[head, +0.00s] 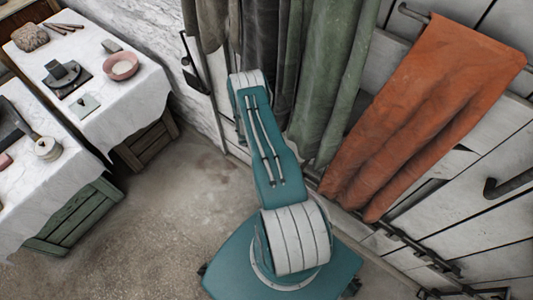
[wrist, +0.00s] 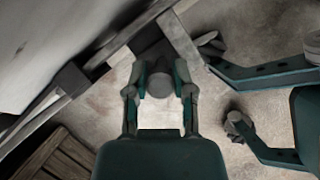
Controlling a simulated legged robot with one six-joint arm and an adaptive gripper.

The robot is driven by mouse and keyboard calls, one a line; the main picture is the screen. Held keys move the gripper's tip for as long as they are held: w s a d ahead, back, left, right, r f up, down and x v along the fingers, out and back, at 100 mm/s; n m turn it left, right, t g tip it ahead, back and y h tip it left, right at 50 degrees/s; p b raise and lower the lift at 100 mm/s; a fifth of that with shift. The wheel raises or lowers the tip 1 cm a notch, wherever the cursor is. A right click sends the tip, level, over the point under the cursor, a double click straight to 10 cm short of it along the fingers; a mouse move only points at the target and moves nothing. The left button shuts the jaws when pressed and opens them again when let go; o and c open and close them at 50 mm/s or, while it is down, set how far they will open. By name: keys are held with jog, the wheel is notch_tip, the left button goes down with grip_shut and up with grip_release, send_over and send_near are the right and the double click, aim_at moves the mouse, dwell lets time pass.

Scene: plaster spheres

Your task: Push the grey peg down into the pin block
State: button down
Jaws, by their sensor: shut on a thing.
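My gripper (wrist: 161,82) shows in the wrist view with its two fingers closed on a dark grey, round-ended piece (wrist: 159,87), which looks like the grey peg. The piece's far end is hard to make out against dark shapes behind it. I cannot pick out the pin block for sure. In the head view a dark block on a dark plate (head: 67,80) and a pale square with a small knob (head: 85,104) lie on the far table at the left. My gripper is hidden behind my own arm in the head view.
Two white-clothed tables stand at the left, the far one (head: 130,98) holding a pink bowl (head: 121,66) and a small grey block (head: 112,46). A green crate (head: 75,215) stands under the near one. Green curtains (head: 325,80) and an orange cloth (head: 430,110) hang along the wall.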

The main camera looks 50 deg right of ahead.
jog(key=shift+f, duration=0.7)
jog(key=shift+c, duration=2)
grip_release()
jog(key=shift+r, duration=2)
